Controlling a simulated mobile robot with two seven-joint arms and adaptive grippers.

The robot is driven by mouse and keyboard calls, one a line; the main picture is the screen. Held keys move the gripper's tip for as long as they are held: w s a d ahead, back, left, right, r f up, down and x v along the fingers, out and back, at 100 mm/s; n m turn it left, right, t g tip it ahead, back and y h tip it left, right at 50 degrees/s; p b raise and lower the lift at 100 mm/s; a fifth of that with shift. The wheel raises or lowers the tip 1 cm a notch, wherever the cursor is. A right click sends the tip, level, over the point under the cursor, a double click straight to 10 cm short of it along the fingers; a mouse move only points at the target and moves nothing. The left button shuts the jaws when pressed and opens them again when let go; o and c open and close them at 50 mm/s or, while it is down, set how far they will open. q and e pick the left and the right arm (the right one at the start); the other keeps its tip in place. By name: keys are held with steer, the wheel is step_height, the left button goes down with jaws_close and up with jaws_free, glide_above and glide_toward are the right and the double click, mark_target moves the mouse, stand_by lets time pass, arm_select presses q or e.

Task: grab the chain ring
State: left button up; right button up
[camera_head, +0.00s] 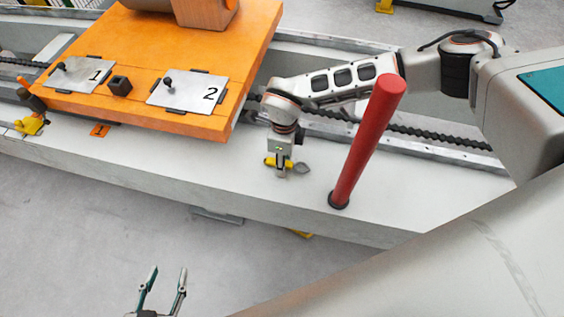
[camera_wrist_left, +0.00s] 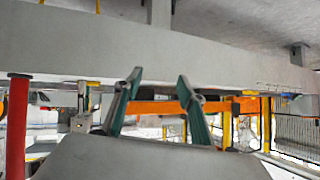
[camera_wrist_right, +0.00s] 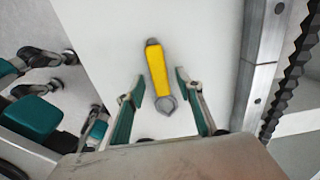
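The chain ring appears as a yellow bar with a grey rounded end (camera_wrist_right: 159,76), lying on the pale beam top in the right wrist view. In the head view it shows small under my right gripper (camera_head: 281,168), with a grey loop sticking out to the right of it (camera_head: 302,168). My right gripper (camera_wrist_right: 154,88) is open and points down, its fingers on either side of the grey end; I cannot tell how far above it they are. My left gripper (camera_head: 163,274) is open and empty, low in the head view; it also shows open in the left wrist view (camera_wrist_left: 160,78).
A red post (camera_head: 366,145) stands on the pale beam (camera_head: 225,165) to the right of my right gripper. An orange plate (camera_head: 130,95) with panels numbered 1 and 2 lies to the left. A black chain (camera_head: 430,136) runs behind. The beam top around the ring is clear.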

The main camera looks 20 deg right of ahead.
steer(key=shift+r, duration=0.2)
steer(key=shift+c, duration=0.7)
jaws_close()
